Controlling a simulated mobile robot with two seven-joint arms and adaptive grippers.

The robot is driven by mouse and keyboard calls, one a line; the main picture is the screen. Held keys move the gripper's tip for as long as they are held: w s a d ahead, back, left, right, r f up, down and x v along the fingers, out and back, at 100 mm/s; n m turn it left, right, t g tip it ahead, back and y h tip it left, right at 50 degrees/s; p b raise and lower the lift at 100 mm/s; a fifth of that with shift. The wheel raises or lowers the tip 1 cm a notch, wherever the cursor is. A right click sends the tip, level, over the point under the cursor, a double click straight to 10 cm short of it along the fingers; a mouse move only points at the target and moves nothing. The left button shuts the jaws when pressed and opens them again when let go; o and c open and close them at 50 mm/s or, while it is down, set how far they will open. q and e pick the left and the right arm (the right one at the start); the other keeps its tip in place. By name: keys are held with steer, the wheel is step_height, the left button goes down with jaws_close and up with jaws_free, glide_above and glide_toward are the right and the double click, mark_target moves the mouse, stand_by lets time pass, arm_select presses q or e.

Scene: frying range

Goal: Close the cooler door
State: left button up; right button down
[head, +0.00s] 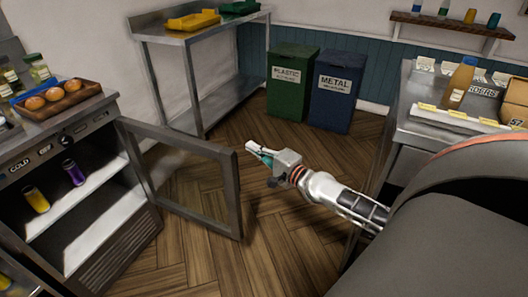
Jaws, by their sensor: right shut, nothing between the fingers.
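The cooler (90,262) stands at the left, dark, with COLD on its control panel. Its glass-paned door (227,195) is open and swung out to the right, hinged at the cooler's right side. A yellow can (36,199) and a purple can (73,173) stand on the shelf inside. My right gripper (254,150) comes in from the right. It is shut and empty, just right of the door's free edge, with a visible gap in the picture; whether it touches is hard to tell. My left gripper is not in view.
A steel table (158,35) with yellow and green trays stands at the back. Green PLASTIC (288,95) and blue METAL (335,100) bins stand behind my gripper. A steel counter (410,110) is at the right. Wooden floor in the middle is clear.

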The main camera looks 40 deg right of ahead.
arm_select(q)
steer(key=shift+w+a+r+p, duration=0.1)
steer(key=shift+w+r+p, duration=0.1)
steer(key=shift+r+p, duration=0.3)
arm_select(e)
steer(key=shift+w+a, duration=0.2)
steer(key=shift+a, duration=0.8)
steer(key=shift+w+a, duration=0.2)
steer(key=shift+a, duration=0.75)
